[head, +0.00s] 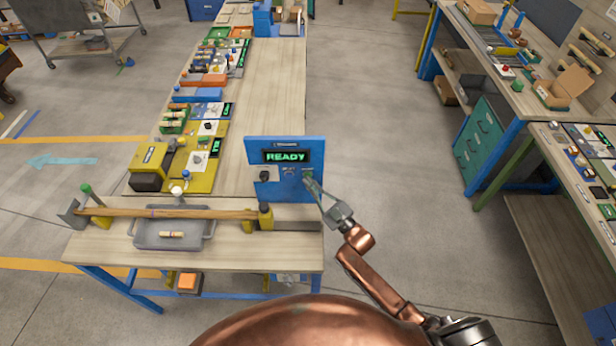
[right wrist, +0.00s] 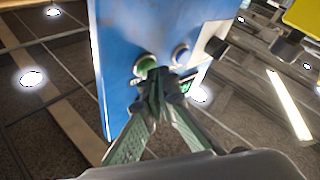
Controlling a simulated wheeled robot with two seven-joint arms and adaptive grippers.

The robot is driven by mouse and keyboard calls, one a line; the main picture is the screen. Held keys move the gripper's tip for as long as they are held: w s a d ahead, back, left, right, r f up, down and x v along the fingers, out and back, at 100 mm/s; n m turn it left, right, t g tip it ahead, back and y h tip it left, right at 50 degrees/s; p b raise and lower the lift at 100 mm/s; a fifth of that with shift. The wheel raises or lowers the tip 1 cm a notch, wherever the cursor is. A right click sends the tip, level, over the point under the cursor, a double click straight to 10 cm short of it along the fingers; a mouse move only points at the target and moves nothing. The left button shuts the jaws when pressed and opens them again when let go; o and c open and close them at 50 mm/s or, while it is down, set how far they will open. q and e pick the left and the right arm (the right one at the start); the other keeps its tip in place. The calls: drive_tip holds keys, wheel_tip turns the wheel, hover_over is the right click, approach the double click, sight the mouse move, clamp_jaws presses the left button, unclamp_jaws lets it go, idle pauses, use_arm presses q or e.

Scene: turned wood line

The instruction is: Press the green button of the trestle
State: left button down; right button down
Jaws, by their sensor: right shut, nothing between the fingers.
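The trestle's blue control panel (head: 285,150) stands upright at the right end of the near bench, and its display (head: 285,156) reads READY in green. The panel fills the upper middle of the right wrist view (right wrist: 125,35). There the green button (right wrist: 146,66) shows on its face. My right gripper (head: 311,183) is shut and empty at the panel's lower right. In the right wrist view its closed fingertips (right wrist: 163,82) are right at the green button and overlap its lower edge. I cannot tell whether they touch it. My left gripper is not in view.
A long wooden rod (head: 170,212) lies across yellow supports over a grey tray (head: 150,238) on the near bench. A black knob (head: 264,175) sits on the panel's left side. A yellow machine (head: 150,165) stands behind. Open floor (head: 400,160) lies right of the bench.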

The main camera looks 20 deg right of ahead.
drive_tip(key=shift+w, duration=0.15)
idle(0.5)
drive_tip(key=shift+s+a+p, duration=0.15)
drive_tip(key=shift+s+p, duration=0.15)
drive_tip(key=shift+s, duration=0.45)
drive_tip(key=shift+s, duration=0.1)
drive_tip(key=s+p, duration=0.1)
drive_tip(key=s, duration=0.1)
drive_tip(key=s+a+p, duration=0.1)
drive_tip(key=s, duration=0.1)
drive_tip(key=shift+s+a, duration=0.2)
drive_tip(key=shift+s, duration=0.15)
drive_tip(key=shift+f, duration=0.1)
idle(0.5)
